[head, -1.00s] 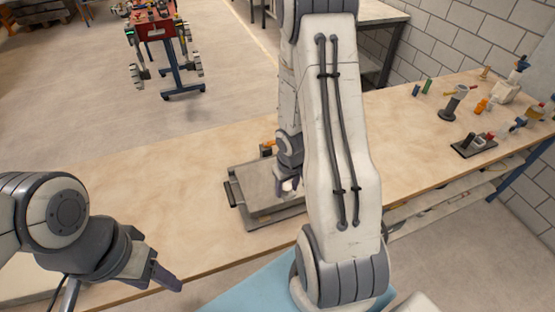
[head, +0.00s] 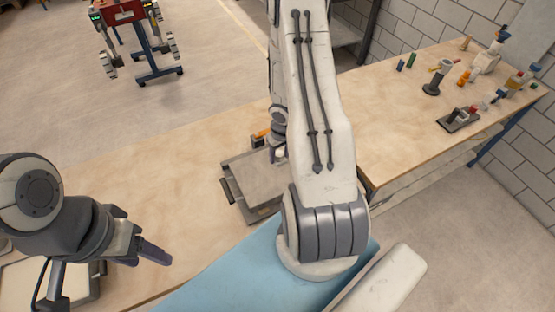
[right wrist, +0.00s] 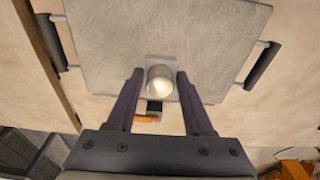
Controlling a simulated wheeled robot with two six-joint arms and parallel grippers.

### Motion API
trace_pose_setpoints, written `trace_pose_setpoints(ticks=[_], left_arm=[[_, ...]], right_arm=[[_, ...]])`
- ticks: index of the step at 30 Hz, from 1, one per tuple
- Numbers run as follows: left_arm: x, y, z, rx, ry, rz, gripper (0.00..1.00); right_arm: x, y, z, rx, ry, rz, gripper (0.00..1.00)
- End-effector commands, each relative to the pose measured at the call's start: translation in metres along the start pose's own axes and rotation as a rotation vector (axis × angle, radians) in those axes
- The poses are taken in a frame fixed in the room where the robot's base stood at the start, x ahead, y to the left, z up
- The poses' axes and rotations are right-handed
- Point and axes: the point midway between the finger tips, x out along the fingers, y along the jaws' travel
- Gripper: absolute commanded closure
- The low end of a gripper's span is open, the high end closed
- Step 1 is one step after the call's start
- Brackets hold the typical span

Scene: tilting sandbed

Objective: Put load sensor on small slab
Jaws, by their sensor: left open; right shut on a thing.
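The load sensor (right wrist: 160,84) shows in the right wrist view as a pale, rounded metal piece with a light square patch at its base. My right gripper (right wrist: 159,76) is shut on it, one dark finger on each side. The sensor is over the far edge area of a flat grey slab (right wrist: 165,30) with side handles; I cannot tell whether it touches. In the head view the grey slab (head: 250,182) lies on the bench, and my right arm partly covers it. My left gripper (head: 152,250) is open and empty, left of the slab.
A small orange-and-dark device (head: 260,136) stands at the slab's far edge. Another pale-topped tray (head: 45,285) lies at the bottom left under my left arm. Several small parts and a dark holder (head: 458,121) stand on the right of the bench. The wooden bench (head: 150,175) left of the slab is clear.

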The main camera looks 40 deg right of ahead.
Motion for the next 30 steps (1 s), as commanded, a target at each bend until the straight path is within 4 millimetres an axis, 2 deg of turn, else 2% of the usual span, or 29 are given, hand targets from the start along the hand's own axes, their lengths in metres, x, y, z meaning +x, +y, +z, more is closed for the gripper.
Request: trace_pose_setpoints(ticks=[5, 15, 29, 30], left_arm=[[-0.004, 0.000, 0.000, 0.001, 0.000, 0.000, 0.43], [0.036, -0.003, 0.002, -0.005, 0.000, 0.000, 0.43], [0.040, -0.003, 0.002, -0.006, 0.000, 0.000, 0.43], [0.038, -0.003, 0.002, -0.007, 0.000, 0.000, 0.43]], right_arm=[[0.009, -0.004, -0.009, 0.001, 0.000, 0.000, 1.00], [0.048, -0.002, -0.004, 0.004, 0.001, 0.001, 1.00], [0.052, -0.002, -0.003, 0.004, 0.001, 0.000, 1.00], [0.051, -0.002, -0.003, 0.004, 0.000, 0.000, 0.37]])
